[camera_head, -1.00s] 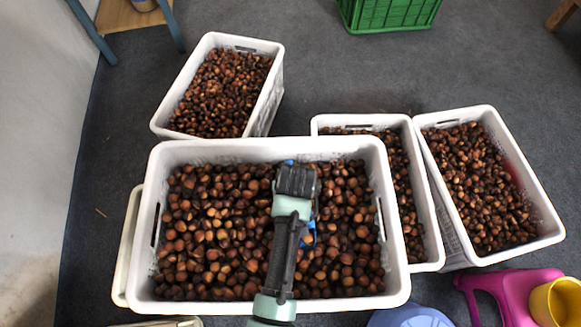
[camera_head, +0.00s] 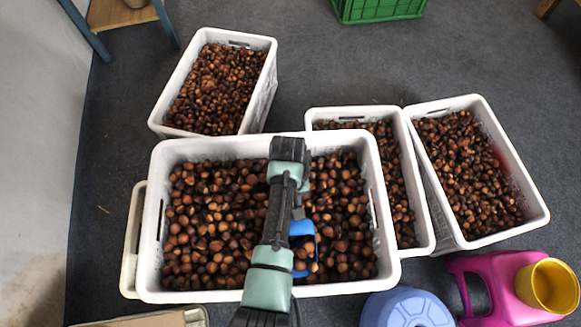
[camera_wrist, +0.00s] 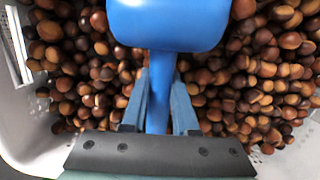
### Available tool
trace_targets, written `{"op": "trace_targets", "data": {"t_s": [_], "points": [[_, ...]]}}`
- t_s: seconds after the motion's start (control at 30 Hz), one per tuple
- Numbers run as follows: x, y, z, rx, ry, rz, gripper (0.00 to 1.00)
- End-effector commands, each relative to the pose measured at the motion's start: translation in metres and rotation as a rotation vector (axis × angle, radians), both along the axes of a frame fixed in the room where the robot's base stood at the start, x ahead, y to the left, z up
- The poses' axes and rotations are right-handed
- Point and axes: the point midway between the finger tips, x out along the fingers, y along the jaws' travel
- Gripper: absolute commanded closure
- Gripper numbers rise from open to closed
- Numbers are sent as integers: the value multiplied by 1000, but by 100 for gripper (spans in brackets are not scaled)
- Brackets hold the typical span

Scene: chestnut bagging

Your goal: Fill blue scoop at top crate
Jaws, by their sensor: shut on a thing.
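The top crate (camera_head: 385,232) is a white crate full of brown chestnuts, in the front middle of the head view; its wall (camera_wrist: 30,140) also shows in the wrist view. My gripper (camera_wrist: 158,100) is shut on the handle of the blue scoop (camera_wrist: 165,25), over the chestnuts. In the head view the scoop (camera_head: 302,230) is partly hidden behind my arm, and chestnuts show at its lower end. The wrist view shows the scoop's blue underside or back, so how full it is cannot be told.
A white crate of chestnuts (camera_head: 268,75) stands behind. Two more chestnut crates (camera_head: 425,215) (camera_head: 540,205) stand to the right. A green crate (camera_head: 380,8) is at the back.

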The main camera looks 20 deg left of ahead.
Motion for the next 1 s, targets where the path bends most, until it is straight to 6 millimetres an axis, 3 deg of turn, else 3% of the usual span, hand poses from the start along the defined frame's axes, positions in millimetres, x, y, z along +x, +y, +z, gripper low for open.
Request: {"op": "trace_targets", "data": {"t_s": [0.03,0.4,1.0], "points": [[2,1,11,-4,8,0,100],[10,6,44,-34,60,1,100],[12,7,52,-43,76,1,100]]}}
